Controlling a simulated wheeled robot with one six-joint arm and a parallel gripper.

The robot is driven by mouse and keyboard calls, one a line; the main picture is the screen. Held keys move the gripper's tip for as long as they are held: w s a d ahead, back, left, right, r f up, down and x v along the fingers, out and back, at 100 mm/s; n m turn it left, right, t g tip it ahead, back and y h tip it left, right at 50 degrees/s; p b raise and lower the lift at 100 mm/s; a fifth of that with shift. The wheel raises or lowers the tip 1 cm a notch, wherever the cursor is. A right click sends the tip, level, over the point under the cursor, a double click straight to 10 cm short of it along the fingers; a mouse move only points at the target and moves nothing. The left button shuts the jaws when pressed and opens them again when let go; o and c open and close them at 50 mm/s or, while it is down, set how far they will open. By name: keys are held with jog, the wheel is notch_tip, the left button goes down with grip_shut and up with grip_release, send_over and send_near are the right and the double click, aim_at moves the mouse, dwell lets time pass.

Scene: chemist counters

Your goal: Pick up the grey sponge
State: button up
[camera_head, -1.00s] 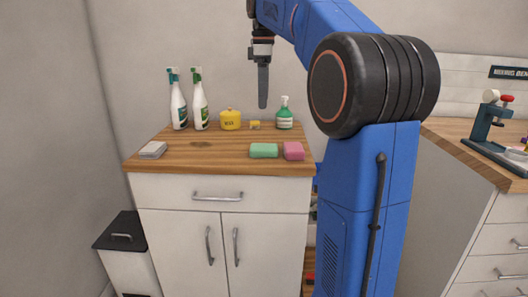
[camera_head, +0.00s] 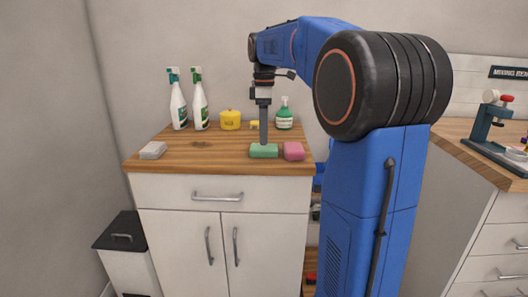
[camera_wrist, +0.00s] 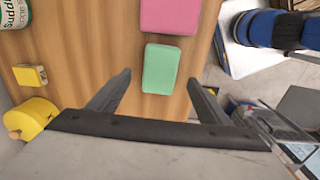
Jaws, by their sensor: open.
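The grey sponge (camera_head: 153,150) is a pale grey block lying flat near the front left corner of the wooden counter top. It does not show in the wrist view. My gripper (camera_head: 263,141) points down over the right half of the counter, well to the right of the grey sponge. In the wrist view my gripper (camera_wrist: 158,80) has its two fingers spread apart with nothing held. The green sponge (camera_wrist: 161,69) shows between and beyond the fingertips there; in the head view (camera_head: 264,151) it sits just below them. Whether they touch is unclear.
A pink sponge (camera_head: 294,151) lies right of the green one. Two spray bottles (camera_head: 179,106) (camera_head: 200,106), a yellow jar (camera_head: 231,120), a small yellow block (camera_head: 255,125) and a green soap bottle (camera_head: 284,119) stand at the back. The counter (camera_head: 205,158) is clear between the grey and green sponges.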

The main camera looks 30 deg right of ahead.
jog(key=shift+f, duration=2.7)
jog(key=c, duration=1.2)
jog(key=shift+r, duration=0.1)
notch_tip(320, 180, up, 10)
